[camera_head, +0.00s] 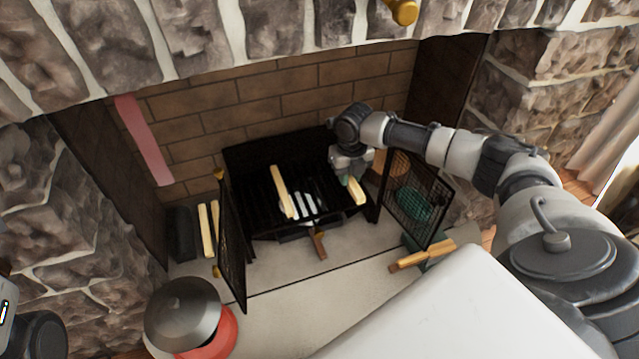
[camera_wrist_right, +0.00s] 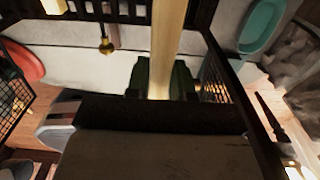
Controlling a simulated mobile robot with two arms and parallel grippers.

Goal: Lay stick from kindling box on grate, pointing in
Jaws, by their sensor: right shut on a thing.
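The black grate (camera_head: 255,205) stands in the brick fireplace, in the middle of the head view. One pale stick (camera_head: 281,188) lies on it, running from back to front. My right gripper (camera_head: 350,176) is above the grate's right side, shut on another pale stick (camera_head: 357,192). This held stick (camera_wrist_right: 168,40) also shows in the right wrist view, between the green-padded fingers (camera_wrist_right: 165,80). I cannot tell whether it touches the grate. Light wood sticks (camera_head: 422,256) lie over a green box (camera_head: 430,264), probably the kindling box, at front right. My left gripper is not in view.
Open mesh screen panels stand at left (camera_head: 232,245) and right (camera_head: 418,205) of the grate. A teal object (camera_head: 412,203) shows behind the right panel. Two pale sticks (camera_head: 208,230) stand at left. The middle hearth is mostly clear.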

